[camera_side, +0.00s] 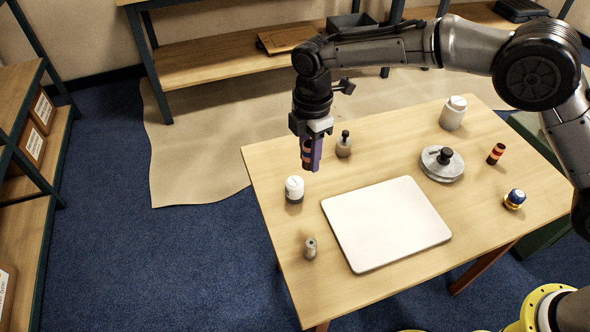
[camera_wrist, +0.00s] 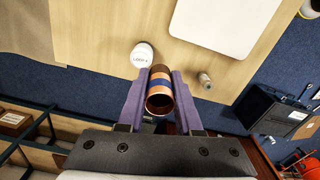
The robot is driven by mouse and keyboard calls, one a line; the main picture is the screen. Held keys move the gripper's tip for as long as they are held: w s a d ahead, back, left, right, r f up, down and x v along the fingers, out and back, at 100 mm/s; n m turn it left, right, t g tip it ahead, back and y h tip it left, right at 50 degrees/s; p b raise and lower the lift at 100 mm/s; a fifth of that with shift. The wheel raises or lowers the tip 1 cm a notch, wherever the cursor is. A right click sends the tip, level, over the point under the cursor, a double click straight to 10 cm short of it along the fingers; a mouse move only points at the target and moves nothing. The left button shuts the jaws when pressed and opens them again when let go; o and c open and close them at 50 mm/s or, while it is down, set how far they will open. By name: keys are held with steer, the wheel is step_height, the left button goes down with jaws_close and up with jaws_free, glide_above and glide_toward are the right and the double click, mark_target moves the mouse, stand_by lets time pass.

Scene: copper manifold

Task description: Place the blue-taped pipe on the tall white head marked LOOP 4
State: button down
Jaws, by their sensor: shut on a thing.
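My gripper (camera_side: 312,156) is shut on a short copper pipe with a blue tape band (camera_wrist: 160,90). In the wrist view the pipe lies between the two purple fingers (camera_wrist: 160,98), its open end facing the camera. In the side view the pipe (camera_side: 306,150) is partly hidden by a finger. It is held in the air above the table's left edge. The white head (camera_side: 294,189) stands upright on the table, below my gripper in the picture. In the wrist view its top reads LOOP 4 (camera_wrist: 142,55), just beyond the pipe and slightly left. Pipe and head look apart.
A white board (camera_side: 386,222) lies mid-table. A small grey cylinder (camera_side: 310,248) stands near the front left. A brownish bottle (camera_side: 343,143) stands behind the head. A white jar (camera_side: 453,112), a grey disc with black knob (camera_side: 442,165) and a dark, orange-banded cylinder (camera_side: 496,153) stand right.

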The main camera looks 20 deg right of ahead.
glide_above(295, 181)
step_height(295, 181, down, 5)
steer(key=shift+r, duration=0.15)
steer(key=shift+f, duration=1.55)
steer(key=shift+f, duration=0.1)
steer(key=c, duration=0.6)
jaws_free()
step_height(295, 181, up, 12)
steer(key=shift+d+r, duration=0.1)
steer(key=shift+r, duration=0.1)
